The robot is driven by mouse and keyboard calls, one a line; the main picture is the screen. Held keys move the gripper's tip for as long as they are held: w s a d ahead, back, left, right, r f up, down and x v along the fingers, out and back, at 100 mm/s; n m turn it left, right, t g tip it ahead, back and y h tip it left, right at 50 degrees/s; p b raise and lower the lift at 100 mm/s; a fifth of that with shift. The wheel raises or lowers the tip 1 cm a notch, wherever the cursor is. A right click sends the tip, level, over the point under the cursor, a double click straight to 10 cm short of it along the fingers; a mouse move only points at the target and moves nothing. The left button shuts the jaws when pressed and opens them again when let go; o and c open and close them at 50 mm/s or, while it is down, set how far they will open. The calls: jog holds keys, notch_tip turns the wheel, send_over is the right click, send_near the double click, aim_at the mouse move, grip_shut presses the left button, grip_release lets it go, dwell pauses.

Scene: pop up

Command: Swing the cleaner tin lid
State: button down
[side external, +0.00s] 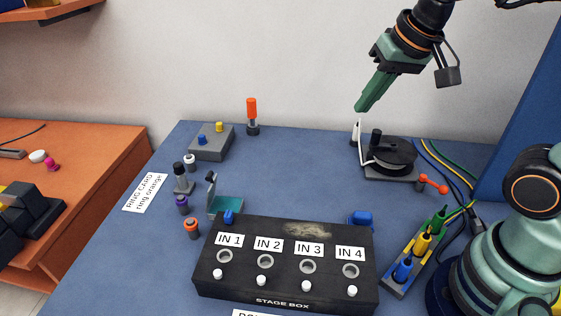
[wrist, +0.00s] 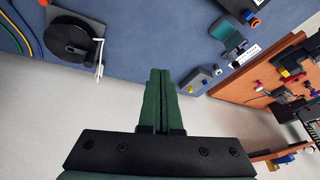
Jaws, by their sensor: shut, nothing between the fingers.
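A small teal open tin (side external: 228,205), which looks like the cleaner tin, sits on the blue table behind the stage box. A grey upright piece (side external: 211,183) at its left edge looks like its raised lid. The tin also shows near the top right of the wrist view (wrist: 228,36), where its details are too small to tell. My gripper (side external: 360,108) has green fingers, shut and empty. It hangs in the air above the back right of the table, well apart from the tin. Its fingers also show in the wrist view (wrist: 160,72).
A black stage box (side external: 290,250) fills the front middle. A black cable reel (side external: 392,158) stands below my gripper. A grey switch box (side external: 212,142), an orange-topped post (side external: 252,112) and several small plugs stand at the left. The table's middle behind the stage box is clear.

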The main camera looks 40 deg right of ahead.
jog(key=w+a+f+m+g, duration=0.2)
jog(key=w+a+m, duration=0.5)
jog(key=a+m, duration=0.3)
jog(key=w+a+f+m+g, duration=0.25)
jog(key=w+a+m, duration=0.5)
jog(key=m, duration=0.55)
jog(key=w+a+f, duration=0.3)
jog(key=a+f, duration=0.1)
jog(key=f, duration=0.7)
jog(key=shift+w+a+r+t, duration=0.25)
jog(key=shift+w+a, duration=0.1)
jog(key=shift+a, duration=0.15)
jog(key=shift+w+a+f, duration=0.2)
jog(key=shift+w+a, duration=1.75)
